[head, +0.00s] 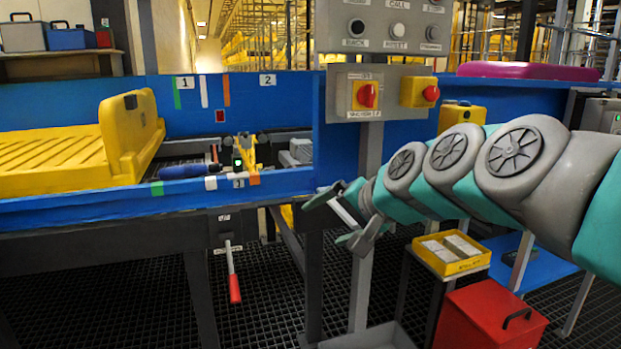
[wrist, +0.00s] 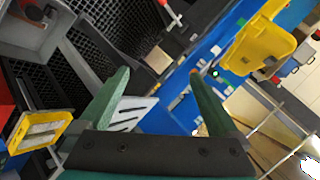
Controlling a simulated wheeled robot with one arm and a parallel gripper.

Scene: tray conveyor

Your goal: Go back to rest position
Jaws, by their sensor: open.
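My gripper (head: 341,216) is open and empty in the head view, in front of the post below the control panel. My arm reaches in from the right edge. In the wrist view my gripper (wrist: 155,85) shows two green fingers spread wide apart with nothing between them. The blue conveyor frame (head: 60,213) runs across the left and middle of the head view, to the left of my gripper and apart from it. A yellow tray (head: 125,140) sits on the conveyor at the left; it also shows in the wrist view (wrist: 255,48).
A control panel (head: 385,90) with red knobs stands behind my gripper. A red-handled lever (head: 233,275) hangs below the conveyor. A yellow bin (head: 487,257) and a red box (head: 490,318) are below my arm. A blue-handled tool (head: 187,172) lies by the tray.

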